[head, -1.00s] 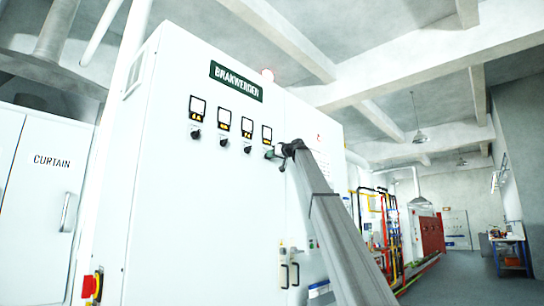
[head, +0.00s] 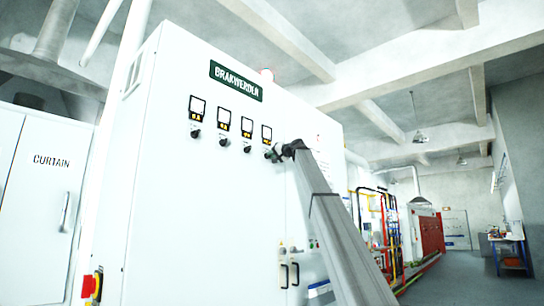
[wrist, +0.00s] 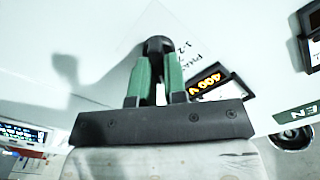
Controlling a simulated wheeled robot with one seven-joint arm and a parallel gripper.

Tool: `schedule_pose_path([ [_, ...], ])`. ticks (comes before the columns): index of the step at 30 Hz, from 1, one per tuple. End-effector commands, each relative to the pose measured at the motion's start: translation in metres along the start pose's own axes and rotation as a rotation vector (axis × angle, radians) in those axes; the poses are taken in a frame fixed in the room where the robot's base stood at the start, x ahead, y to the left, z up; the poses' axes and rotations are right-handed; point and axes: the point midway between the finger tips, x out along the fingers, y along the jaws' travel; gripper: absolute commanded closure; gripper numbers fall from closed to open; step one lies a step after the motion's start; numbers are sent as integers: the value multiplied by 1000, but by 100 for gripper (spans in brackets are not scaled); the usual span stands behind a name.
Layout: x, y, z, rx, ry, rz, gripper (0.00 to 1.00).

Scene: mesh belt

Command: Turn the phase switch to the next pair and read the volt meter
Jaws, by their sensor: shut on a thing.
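My gripper (wrist: 158,72) has green fingers and is shut on the black knob of the phase switch (wrist: 157,45) in the wrist view. The fingers cover part of the knob, so its pointer is hidden. A label (wrist: 188,50) beside it shows "PHA…" and "1-2", partly covered. The volt meter (wrist: 206,84) close to the right finger shows lit orange digits that look like "400 V". In the head view my gripper (head: 272,154) is at the cabinet front, just below the rightmost meter (head: 267,133), too small there to read.
The white cabinet (head: 190,200) carries a green nameplate (head: 236,80) and a row of meters with black knobs (head: 221,142) below. Door handles (head: 290,274) stick out lower down. A red-yellow switch (head: 92,286) is at its left edge. Open floor (head: 455,285) lies to the right.

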Motion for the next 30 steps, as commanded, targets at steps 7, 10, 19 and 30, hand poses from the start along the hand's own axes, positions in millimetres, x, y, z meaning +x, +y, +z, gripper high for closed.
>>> schedule_pose_path([
  [7, 0, 1, 0, 95, -1, 0, 100],
  [10, 0, 1, 0, 113, -1, 0, 100],
  [19, 0, 1, 0, 126, -1, 0, 100],
  [30, 0, 1, 0, 125, -1, 0, 62],
])
